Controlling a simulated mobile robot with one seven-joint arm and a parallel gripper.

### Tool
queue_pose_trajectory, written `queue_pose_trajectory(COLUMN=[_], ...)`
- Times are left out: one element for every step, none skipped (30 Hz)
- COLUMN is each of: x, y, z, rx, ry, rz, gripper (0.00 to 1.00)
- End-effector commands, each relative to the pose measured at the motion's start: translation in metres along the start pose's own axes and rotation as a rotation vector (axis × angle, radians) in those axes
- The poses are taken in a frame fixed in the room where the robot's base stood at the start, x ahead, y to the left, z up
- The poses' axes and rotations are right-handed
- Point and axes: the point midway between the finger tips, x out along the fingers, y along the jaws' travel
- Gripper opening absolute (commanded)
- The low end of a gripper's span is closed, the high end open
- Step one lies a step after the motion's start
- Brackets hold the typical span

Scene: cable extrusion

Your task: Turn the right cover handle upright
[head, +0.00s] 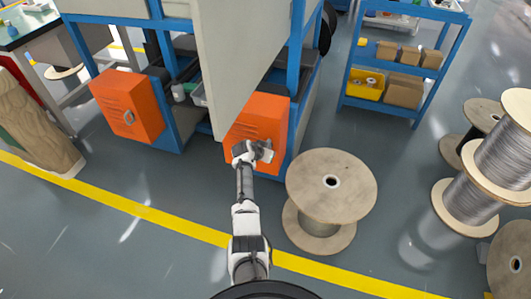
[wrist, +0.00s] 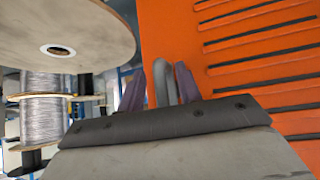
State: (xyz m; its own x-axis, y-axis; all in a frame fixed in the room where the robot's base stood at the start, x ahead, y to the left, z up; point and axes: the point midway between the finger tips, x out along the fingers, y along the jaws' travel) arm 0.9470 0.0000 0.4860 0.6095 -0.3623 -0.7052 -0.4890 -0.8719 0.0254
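The right cover (head: 262,115) is an orange slotted panel low on the blue machine frame; it fills the right of the wrist view (wrist: 245,30). Its handle (wrist: 163,85) is a grey rounded bar standing between my gripper's two purple fingers. My gripper (wrist: 159,75) has one finger on each side of the handle. The right finger is very close to it, and a narrow gap shows on the left. I cannot tell whether either finger touches. In the head view my gripper (head: 264,153) is at the cover's lower front and hides the handle.
A large wooden spool (head: 331,186) stands right of my arm and fills the wrist view's upper left. A grey panel (head: 240,55) juts out above the right cover. The orange left cover (head: 128,105) with its handle (head: 129,117) is further left. Floor left of my arm is clear.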

Motion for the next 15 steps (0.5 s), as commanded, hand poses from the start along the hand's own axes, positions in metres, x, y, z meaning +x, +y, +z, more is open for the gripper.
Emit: queue_pose_trajectory(x=[-0.001,-0.002,-0.005,-0.007,-0.01,-0.014,-0.018,-0.022,-0.029,-0.034,-0.038,-0.046,-0.051,-0.056,-0.064], y=[0.0,0.0,0.0,0.0,-0.001,-0.001,-0.001,-0.001,-0.001,-0.001,-0.001,-0.001,-0.001,-0.001,-0.001], z=[0.0,0.0,0.0,0.0,-0.001,-0.001,-0.001,-0.001,-0.001,0.0,0.0,-0.001,-0.001,0.0,0.0], rx=[0.0,0.0,0.0,0.0,0.0,0.0,-0.001,-0.001,-0.002,-0.002,-0.002,-0.001,0.0,-0.001,-0.001], ry=[0.0,0.0,0.0,0.001,0.002,0.002,0.001,0.002,0.003,0.002,0.003,0.003,0.002,0.002,0.003], rz=[0.0,0.0,0.0,-0.001,-0.001,-0.001,-0.001,-0.001,-0.002,-0.002,-0.002,-0.002,-0.002,-0.002,-0.003], gripper=[0.34,0.34,0.34,0.34,0.34,0.34,0.34,0.34,0.34,0.34,0.34,0.34,0.34,0.34,0.34])
